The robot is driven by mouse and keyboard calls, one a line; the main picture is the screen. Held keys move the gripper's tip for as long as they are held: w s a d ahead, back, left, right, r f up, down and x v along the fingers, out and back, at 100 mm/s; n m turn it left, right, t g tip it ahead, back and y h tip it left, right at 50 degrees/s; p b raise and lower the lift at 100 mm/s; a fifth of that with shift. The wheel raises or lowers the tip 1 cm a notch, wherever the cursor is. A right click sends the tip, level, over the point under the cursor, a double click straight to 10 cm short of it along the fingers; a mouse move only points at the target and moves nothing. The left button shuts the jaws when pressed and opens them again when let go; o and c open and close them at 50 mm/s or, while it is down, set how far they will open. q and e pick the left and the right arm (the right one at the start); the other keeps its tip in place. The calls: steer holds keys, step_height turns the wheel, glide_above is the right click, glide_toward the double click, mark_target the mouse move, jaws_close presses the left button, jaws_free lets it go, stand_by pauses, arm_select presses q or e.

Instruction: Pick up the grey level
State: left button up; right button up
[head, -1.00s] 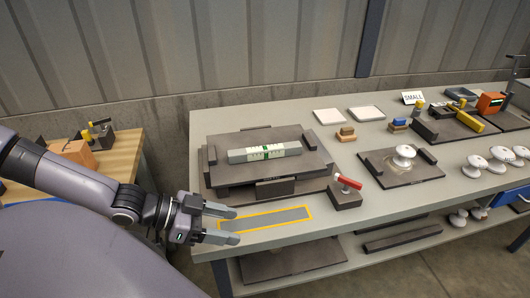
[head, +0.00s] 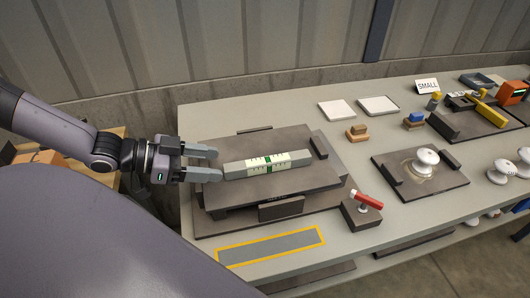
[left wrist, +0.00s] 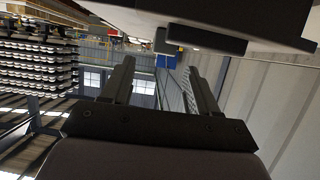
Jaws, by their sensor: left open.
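The grey level (head: 296,157) is a bar with a pale scale and green marks in its middle. It lies on a dark raised plate (head: 245,200) on the bench. My left gripper (head: 219,164) is open and empty at the level's left end, its fingertips close to that end. I cannot tell whether they touch or straddle it. In the left wrist view the two fingers (left wrist: 160,78) stand apart with nothing seen between them. My right gripper is out of view.
A yellow-bordered grey strip (head: 270,246) lies along the bench's front edge. A red-handled block (head: 362,211) stands right of the plate. A white insulator (head: 425,161) sits on a dark tray (head: 398,187) further right. White tiles (head: 337,110) lie behind.

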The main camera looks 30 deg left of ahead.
mark_target(240, 165)
arm_select(q)
steer(key=shift+w+a, duration=0.1)
steer(key=shift+w, duration=0.05)
steer(key=shift+w+f, duration=0.1)
steer(key=shift+f, duration=0.05)
steer(key=shift+x, duration=0.95)
steer(key=shift+w+d+f, duration=0.15)
steer(key=shift+d, duration=0.3)
steer(key=shift+w+d+f, duration=0.1)
steer(key=shift+w+d, duration=0.05)
steer(key=shift+d, duration=0.3)
steer(key=shift+w+f, duration=0.15)
steer(key=shift+w, duration=0.3)
steer(key=w+d+f+b, duration=0.1)
steer(key=b, duration=0.2)
steer(key=shift+w+f+b, duration=0.1)
steer(key=shift+w+b, duration=0.15)
steer(key=shift+b, duration=0.05)
steer(key=shift+w+d+b, duration=0.2)
steer(key=shift+b, duration=0.1)
jaws_close()
